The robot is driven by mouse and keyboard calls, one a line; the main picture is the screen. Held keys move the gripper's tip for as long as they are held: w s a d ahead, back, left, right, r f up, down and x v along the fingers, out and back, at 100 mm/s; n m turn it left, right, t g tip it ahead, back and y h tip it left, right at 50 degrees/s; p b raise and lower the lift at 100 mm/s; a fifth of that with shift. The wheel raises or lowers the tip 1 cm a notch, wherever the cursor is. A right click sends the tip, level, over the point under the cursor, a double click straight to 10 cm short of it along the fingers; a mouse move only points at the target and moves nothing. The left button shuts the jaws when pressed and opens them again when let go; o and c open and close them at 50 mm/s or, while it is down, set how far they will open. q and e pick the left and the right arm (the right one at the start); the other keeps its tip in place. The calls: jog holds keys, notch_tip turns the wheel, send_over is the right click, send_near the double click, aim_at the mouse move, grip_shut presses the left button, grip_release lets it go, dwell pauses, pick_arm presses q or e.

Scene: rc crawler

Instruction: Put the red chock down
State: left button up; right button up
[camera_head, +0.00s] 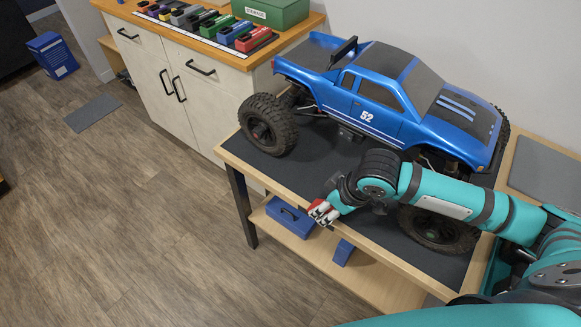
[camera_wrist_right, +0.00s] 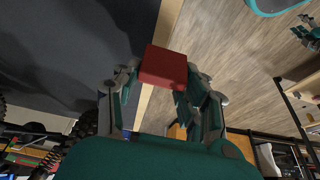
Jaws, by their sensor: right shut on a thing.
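The red chock (camera_wrist_right: 163,67) is between the fingers of my right gripper (camera_wrist_right: 158,85) in the right wrist view. In the head view my right gripper (camera_head: 322,212) is at the front edge of the bench (camera_head: 395,262), and only a little red of the chock (camera_head: 316,204) shows. The gripper is shut on it. I cannot tell whether the chock touches the bench top.
A large blue truck (camera_head: 392,97) stands on the bench's dark mat (camera_head: 290,168), behind my right arm. A blue box (camera_head: 290,216) sits on the shelf below. A cabinet (camera_head: 190,75) with several coloured items and a green box (camera_head: 270,12) is at the back left.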

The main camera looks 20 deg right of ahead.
jog(key=shift+w+f, duration=0.1)
jog(key=shift+f, duration=0.25)
send_near(294, 165)
jog(key=f, duration=0.2)
jog(key=s+a+f, duration=0.1)
jog(key=f, duration=0.1)
jog(key=shift+p, duration=0.4)
jog(key=w, duration=0.1)
jog(key=w+f, duration=0.1)
jog(key=w, duration=0.1)
jog(key=shift+a, duration=0.15)
jog(key=shift+f, duration=0.3)
jog(key=shift+s+f, duration=0.1)
jog(key=o, duration=1.3)
jog(key=shift+o, duration=0.2)
